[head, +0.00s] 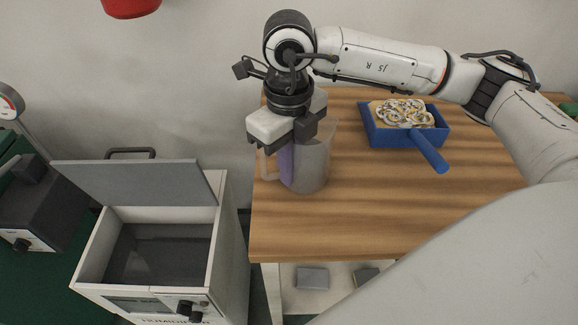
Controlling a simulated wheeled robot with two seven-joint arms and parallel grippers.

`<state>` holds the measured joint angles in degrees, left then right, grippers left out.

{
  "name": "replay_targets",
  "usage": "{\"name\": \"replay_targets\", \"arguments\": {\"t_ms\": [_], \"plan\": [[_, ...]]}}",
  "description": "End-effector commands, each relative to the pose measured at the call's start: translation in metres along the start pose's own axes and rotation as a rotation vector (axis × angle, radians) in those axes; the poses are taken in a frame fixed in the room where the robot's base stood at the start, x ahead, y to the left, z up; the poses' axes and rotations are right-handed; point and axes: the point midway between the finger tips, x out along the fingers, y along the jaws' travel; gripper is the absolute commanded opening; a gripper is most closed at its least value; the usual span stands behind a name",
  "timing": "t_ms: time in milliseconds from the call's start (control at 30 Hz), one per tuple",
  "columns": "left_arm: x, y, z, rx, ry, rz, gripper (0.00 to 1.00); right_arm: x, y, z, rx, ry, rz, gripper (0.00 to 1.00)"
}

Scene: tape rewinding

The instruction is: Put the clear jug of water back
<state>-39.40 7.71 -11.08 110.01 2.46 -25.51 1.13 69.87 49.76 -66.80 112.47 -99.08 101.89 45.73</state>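The clear jug (313,165) stands upright on the wooden table (400,215), near its left edge. It is see-through with a faint purple tint, and its handle shows on its left side. My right gripper (284,146) points down at the jug's top on the handle side, overlapping the rim in the picture. Its fingertips are partly hidden, so I cannot tell whether it is open or shut on the jug. My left gripper is not in view.
A white humidifier box (225,215) with a raised grey lid (140,182) and an open top stands left of the table. A blue scoop-like tray (430,150) of tape rolls sits at the table's back. The table's front is clear.

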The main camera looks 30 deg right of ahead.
Motion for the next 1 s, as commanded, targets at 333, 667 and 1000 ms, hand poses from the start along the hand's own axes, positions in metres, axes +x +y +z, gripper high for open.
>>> {"name": "replay_targets", "arguments": {"t_ms": [333, 667, 1000], "plan": [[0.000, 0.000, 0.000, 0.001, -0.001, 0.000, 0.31, 0.001, 0.000, 0.000, -0.001, 0.001, 0.000, 0.21], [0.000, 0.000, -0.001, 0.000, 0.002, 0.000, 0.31, -0.029, 0.000, 0.001, -0.002, -0.005, 0.001, 0.21], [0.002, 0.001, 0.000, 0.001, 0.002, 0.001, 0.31, -0.100, 0.000, 0.001, -0.002, -0.003, 0.001, 0.21]]}}
